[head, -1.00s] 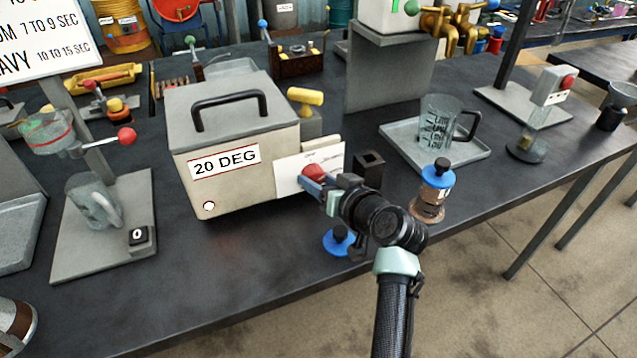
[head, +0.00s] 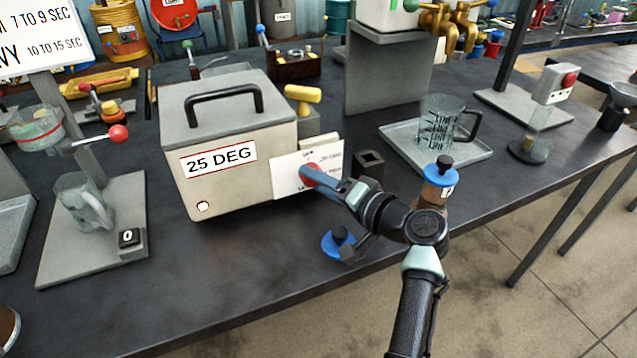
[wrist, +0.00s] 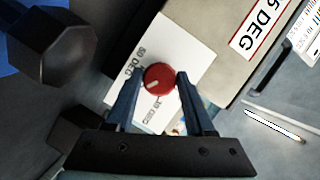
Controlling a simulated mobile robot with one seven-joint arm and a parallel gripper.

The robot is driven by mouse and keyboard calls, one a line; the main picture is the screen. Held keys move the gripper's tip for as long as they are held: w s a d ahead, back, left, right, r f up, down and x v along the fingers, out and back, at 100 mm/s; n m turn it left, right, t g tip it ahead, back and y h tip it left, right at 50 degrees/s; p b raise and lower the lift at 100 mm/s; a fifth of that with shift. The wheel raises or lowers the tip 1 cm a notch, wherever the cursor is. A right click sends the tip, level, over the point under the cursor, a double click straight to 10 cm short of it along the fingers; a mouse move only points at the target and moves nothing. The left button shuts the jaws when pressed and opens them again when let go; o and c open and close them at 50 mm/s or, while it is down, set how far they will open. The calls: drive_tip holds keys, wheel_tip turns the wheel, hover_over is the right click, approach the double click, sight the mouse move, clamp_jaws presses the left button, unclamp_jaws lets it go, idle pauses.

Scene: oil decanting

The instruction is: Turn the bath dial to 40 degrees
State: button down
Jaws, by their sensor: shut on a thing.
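The bath is a beige box (head: 225,178) with a grey lid and black handle, and its label (head: 219,160) reads 25 DEG. The red dial (head: 311,174) sits on a white card (head: 292,172) at the bath's right side. In the wrist view the red dial (wrist: 159,79) has a pale pointer mark, with printed degree markings around it on the card. My gripper (wrist: 154,88) has its two blue fingers shut on the dial, one on each side. In the head view my gripper (head: 322,181) reaches the dial from the right and partly hides the card.
A blue-capped jar (head: 438,182) stands close to my arm, and a blue-based item (head: 339,241) lies below the gripper. A glass jug (head: 438,122) stands on a tray at right.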

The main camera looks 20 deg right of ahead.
idle(0.4)
drive_tip(key=shift+c, duration=1.3)
unclamp_jaws()
drive_tip(key=v, duration=1.3)
drive_tip(key=shift+f, duration=0.2)
